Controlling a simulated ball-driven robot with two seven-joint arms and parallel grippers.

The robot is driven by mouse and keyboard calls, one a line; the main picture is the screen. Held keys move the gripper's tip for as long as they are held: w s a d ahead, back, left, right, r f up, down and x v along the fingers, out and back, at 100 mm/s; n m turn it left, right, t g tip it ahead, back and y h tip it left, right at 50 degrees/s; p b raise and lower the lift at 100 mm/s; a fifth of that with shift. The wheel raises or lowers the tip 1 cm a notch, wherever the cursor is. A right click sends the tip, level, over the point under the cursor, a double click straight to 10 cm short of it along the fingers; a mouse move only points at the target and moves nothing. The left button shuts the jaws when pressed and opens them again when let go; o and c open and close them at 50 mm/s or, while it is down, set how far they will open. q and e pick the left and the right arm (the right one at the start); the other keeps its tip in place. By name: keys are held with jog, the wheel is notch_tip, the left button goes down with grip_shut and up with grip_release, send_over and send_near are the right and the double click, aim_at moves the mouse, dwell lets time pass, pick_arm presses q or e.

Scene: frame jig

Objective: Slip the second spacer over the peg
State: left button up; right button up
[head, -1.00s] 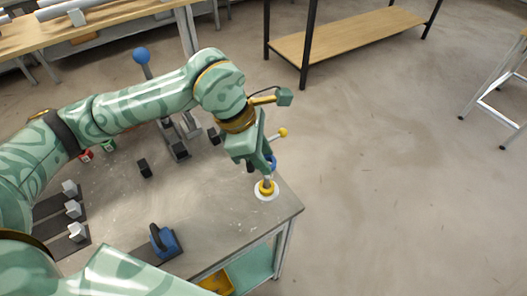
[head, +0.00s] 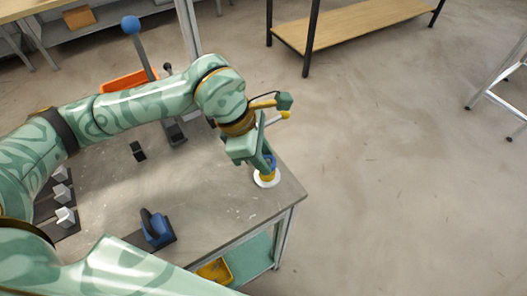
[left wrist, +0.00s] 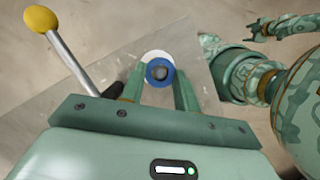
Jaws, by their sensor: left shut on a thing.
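My left gripper (head: 268,158) is shut on the blue spacer (head: 271,162), pointing down near the table's right corner. The yellow spacer (head: 266,176) sits just below it on a round white base (head: 259,183). In the left wrist view the blue spacer (left wrist: 153,65) is a ring between the two fingers (left wrist: 160,85). The dark round peg top (left wrist: 159,73) shows inside the ring, so the ring is around the peg's end. I cannot tell whether the two spacers touch. A small, distant gripper (left wrist: 257,31) at the upper right looks like my right one; its jaws are unclear.
A lever with a yellow knob (head: 286,115) stands close behind my left gripper. A blue handled block (head: 157,229) sits at the table's front. A blue-knobbed lever (head: 131,25) and an orange bin (head: 130,80) are behind my arm. The tabletop (head: 205,205) left of the peg is clear.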

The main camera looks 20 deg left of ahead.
pick_arm(q)
jog(key=o, duration=1)
jog(key=shift+o, duration=0.2)
jog(key=p+v, duration=0.3)
jog(key=v, duration=1.3)
jog(key=shift+r, duration=0.2)
